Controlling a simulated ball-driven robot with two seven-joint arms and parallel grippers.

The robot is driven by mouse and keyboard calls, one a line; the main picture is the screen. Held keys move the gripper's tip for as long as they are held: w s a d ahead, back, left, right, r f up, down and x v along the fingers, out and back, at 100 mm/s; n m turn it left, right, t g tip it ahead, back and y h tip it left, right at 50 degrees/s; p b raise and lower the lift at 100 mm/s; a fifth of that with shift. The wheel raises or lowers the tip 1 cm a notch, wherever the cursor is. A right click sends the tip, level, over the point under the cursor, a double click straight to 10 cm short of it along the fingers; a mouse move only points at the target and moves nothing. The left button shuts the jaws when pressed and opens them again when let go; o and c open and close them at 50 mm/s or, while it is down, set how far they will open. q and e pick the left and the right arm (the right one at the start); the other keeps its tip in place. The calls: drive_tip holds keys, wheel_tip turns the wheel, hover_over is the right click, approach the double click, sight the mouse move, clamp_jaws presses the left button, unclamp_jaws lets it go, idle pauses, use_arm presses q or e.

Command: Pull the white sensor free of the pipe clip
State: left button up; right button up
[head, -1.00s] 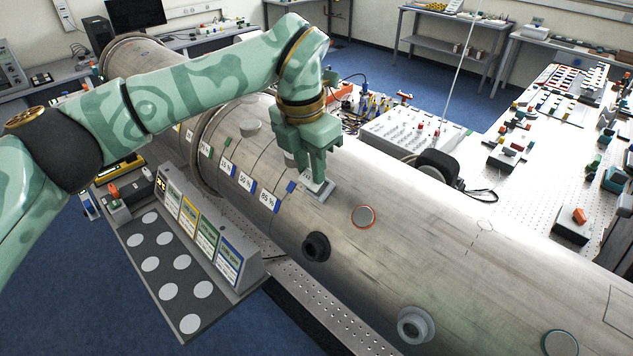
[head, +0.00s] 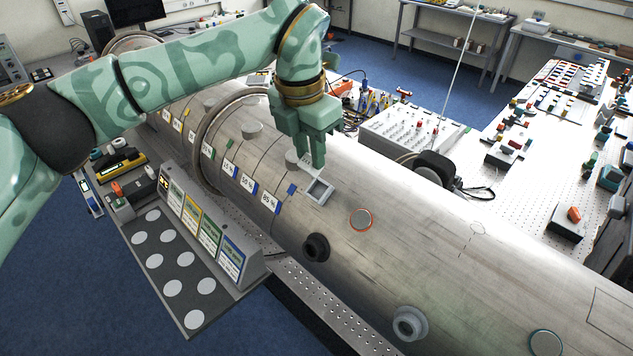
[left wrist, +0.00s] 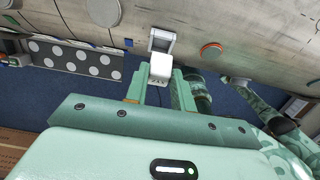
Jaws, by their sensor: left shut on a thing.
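My left gripper (head: 312,160) is above the pipe (head: 440,240), its fingers pointing down and shut. In the left wrist view a small white block, the sensor (left wrist: 160,70), sits between the fingertips. My right gripper is in neither view.
A red-ringed disc (head: 361,219), a black plug (head: 315,247) and a grey plug (head: 409,323) are on the pipe nearby. A panel with white discs (head: 172,288) lies in front.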

sight(310, 156)
use_arm(q)
drive_tip(key=shift+r+p, duration=1.15)
drive_tip(key=shift+r, duration=0.75)
